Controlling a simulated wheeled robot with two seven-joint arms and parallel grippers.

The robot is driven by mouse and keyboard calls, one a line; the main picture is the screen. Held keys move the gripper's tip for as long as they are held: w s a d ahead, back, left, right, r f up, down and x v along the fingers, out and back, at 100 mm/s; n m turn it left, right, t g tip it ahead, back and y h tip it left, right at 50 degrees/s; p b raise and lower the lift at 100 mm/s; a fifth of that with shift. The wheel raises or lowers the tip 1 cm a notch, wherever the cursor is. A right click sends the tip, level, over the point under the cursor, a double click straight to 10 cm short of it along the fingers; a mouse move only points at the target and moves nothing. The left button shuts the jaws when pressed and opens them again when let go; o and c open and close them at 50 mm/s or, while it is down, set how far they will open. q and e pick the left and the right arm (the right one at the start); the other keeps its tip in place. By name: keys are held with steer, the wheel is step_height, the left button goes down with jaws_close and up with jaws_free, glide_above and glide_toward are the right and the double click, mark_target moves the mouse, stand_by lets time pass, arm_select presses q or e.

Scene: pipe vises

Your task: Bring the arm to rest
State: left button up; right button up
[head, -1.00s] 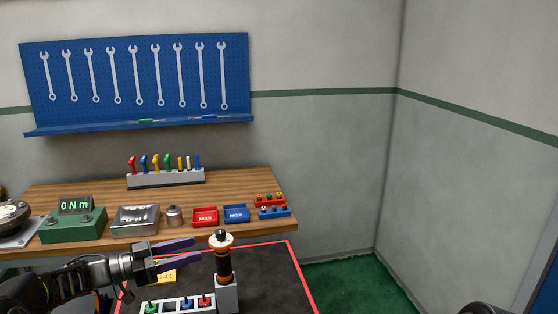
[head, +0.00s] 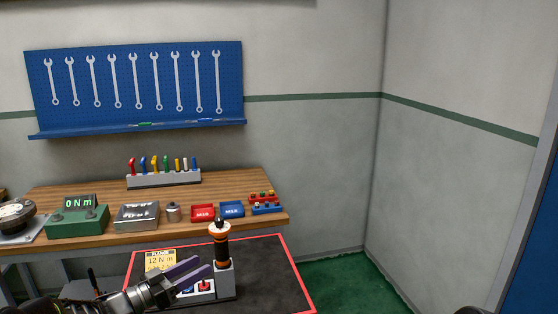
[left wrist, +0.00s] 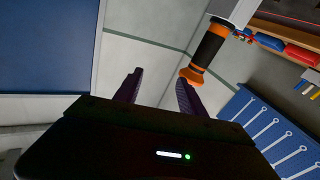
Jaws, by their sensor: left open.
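My left gripper (head: 206,267) is open and empty. Its purple fingers point up and to the right, low over the red-edged dark mat (head: 270,262). A black and orange tool (head: 222,246) stands upright in a grey holder (head: 225,283), just right of the fingertips in the head view. In the left wrist view, the open fingers (left wrist: 159,82) have nothing between them, and the tool (left wrist: 208,48) shows beyond the right finger, apart from it as far as I can tell. My right gripper is not in view.
Behind the mat is a wooden bench (head: 100,240) with a green 0 Nm display box (head: 78,220), a metal box (head: 137,216) and red (head: 203,213) and blue (head: 232,210) trays. A yellow 12 N m card (head: 160,259) lies behind the gripper. The mat's right side is clear.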

arm_select(q)
steer(key=d+f+n+t+y, duration=0.1)
steer(key=d+f+n+y, duration=0.3)
steer(key=f, duration=0.7)
steer(key=s+d+f+n+g+y, duration=0.2)
steer(key=s+d+f+n, duration=0.1)
steer(key=s+f, duration=0.55)
steer(key=s+d+f+n+g+y, duration=0.25)
steer(key=s+f, duration=0.35)
steer(key=f, duration=0.5)
steer(key=s+d+f+g, duration=0.1)
steer(key=s+f+g, duration=0.1)
steer(key=s, duration=0.6)
steer(key=s+d+f+g+y, duration=0.1)
steer(key=s+d+f+g, duration=0.1)
steer(key=s, duration=0.7)
steer(key=s+d+f+g, duration=0.1)
steer(key=s+f+g, duration=0.2)
steer(key=s, duration=0.6)
steer(key=shift+s+d+f+g, duration=0.2)
steer(key=shift+d+f+g, duration=0.15)
steer(key=shift+g, duration=0.4)
